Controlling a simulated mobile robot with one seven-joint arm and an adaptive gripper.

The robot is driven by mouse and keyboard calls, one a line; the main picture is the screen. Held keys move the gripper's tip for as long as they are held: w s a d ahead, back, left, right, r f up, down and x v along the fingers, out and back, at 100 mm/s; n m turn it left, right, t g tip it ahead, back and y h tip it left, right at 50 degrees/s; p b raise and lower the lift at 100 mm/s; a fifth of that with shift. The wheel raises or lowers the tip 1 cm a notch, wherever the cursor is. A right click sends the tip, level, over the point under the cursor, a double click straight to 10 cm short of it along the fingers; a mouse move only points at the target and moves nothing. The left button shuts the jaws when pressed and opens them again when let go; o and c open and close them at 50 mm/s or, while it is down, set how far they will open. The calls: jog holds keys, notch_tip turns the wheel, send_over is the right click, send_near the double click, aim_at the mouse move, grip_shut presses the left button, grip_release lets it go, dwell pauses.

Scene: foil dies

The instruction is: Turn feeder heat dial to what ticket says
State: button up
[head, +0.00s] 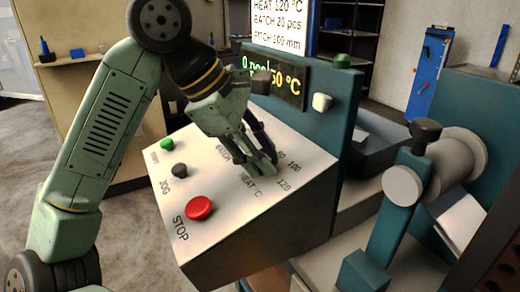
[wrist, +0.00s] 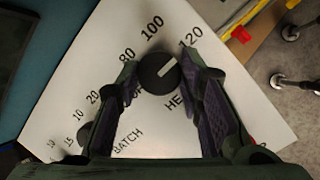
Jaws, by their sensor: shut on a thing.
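The ticket (head: 280,22) on the screen reads HEAT 120 °C, BATCH 20 pcs, PITCH 100 mm. The heat dial (wrist: 152,80) is a round black knob with a white pointer line, on the sloped white panel (head: 300,160). Around it are the marks 80, 100 and 120. In the wrist view the pointer slants up and right, toward the 120 mark (wrist: 190,37). My gripper (head: 262,160) is shut on the heat dial, one finger on each side; the fingers also show in the wrist view (wrist: 159,70). In the head view they mostly hide the dial.
A red STOP button (head: 199,208), a black JOG knob (head: 180,171) and a green button (head: 167,145) sit left on the panel. A green-lettered display (head: 285,80) is partly hidden by my arm. Rollers (head: 403,186) stand to the right.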

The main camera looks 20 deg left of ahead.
jog(key=o, duration=1.2)
jog(key=shift+c, duration=0.2)
jog(key=v, duration=1.2)
